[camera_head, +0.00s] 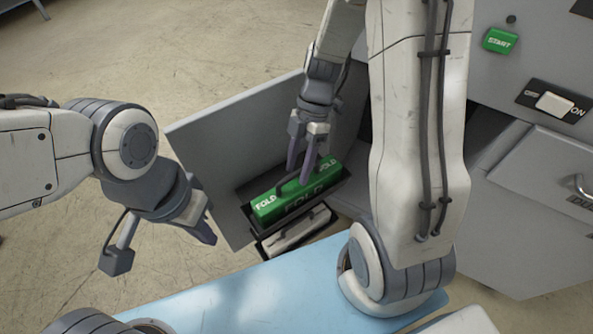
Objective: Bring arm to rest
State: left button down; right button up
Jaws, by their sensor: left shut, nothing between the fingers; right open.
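My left gripper (205,230) is at the left, shut and empty, pointing down and to the right over the floor. It is clear of the grey panel. My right gripper (300,178) hangs pointing down, open, with its fingertips at the top of a green block marked FOLD (268,205). I cannot tell whether the fingers touch the block. The block sits in a dark tray (341,187), and the fingers cover part of it. The upper part of my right arm crosses the right half of the view.
A grey panel (215,150) stands behind and left of the tray. A grey machine at the right has a green START button (501,40), an ON switch (555,103) and a handled drawer (545,165). The bare floor (190,60) is open at the upper left.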

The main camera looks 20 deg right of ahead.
jog(key=p+v, duration=0.2)
jog(key=v, duration=0.6)
jog(key=s+a+r+m+t+h, duration=0.1)
jog(key=s+a+r+m+t, duration=0.15)
jog(key=s+a+m, duration=0.5)
jog(key=s+a+r+m+t+h, duration=0.1)
jog(key=s+a+r+m+h, duration=0.15)
jog(key=s+a+m, duration=0.45)
notch_tip(320, 180, up, 23)
jog(key=n+p, duration=0.1)
jog(key=p, duration=2.1)
jog(key=shift+s+d+y+p, duration=0.35)
jog(key=shift+d, duration=0.05)
jog(key=shift+f, duration=0.15)
jog(key=shift+n, duration=0.25)
